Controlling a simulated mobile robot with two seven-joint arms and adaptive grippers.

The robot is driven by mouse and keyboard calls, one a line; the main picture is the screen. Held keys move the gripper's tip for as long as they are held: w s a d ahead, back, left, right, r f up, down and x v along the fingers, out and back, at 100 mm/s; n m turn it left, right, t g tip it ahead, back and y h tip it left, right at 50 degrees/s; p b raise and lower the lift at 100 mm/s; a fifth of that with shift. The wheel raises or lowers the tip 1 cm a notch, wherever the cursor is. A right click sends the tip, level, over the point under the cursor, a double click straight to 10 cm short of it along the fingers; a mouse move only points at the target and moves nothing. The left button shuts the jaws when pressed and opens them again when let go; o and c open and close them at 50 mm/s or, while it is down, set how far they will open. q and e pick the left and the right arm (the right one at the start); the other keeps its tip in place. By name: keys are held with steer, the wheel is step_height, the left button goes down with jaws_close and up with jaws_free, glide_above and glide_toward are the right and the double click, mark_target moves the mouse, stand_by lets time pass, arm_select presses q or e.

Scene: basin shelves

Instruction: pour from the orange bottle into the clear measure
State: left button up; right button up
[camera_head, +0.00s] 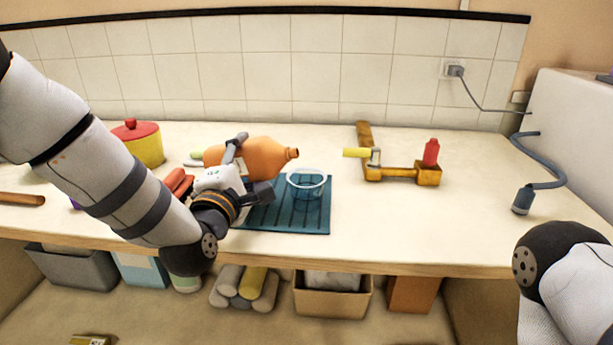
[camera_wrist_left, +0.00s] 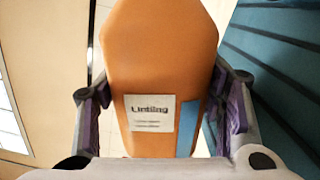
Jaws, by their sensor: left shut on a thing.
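The orange bottle (camera_head: 262,158) lies tipped almost level above the counter, its dark-rimmed mouth pointing right. My left gripper (camera_head: 240,165) is shut on it around its body. In the left wrist view the bottle (camera_wrist_left: 160,60) fills the middle, with a white label, between the two fingers of the gripper (camera_wrist_left: 165,110). No stream of liquid shows. Of my right arm only a part shows at the lower right; its gripper is out of view.
A yellow pot with a red lid (camera_head: 145,145) stands at the back left. A yellow and wooden tool-like object (camera_head: 400,172) with a red bottle (camera_head: 431,152) is right of the mat.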

arm_select(q)
steer(key=shift+d+r+m, duration=0.2)
steer(key=shift+r+m, duration=0.3)
steer(key=shift+r, duration=0.35)
stand_by(0.7)
steer(key=shift+m, duration=0.5)
stand_by(1.7)
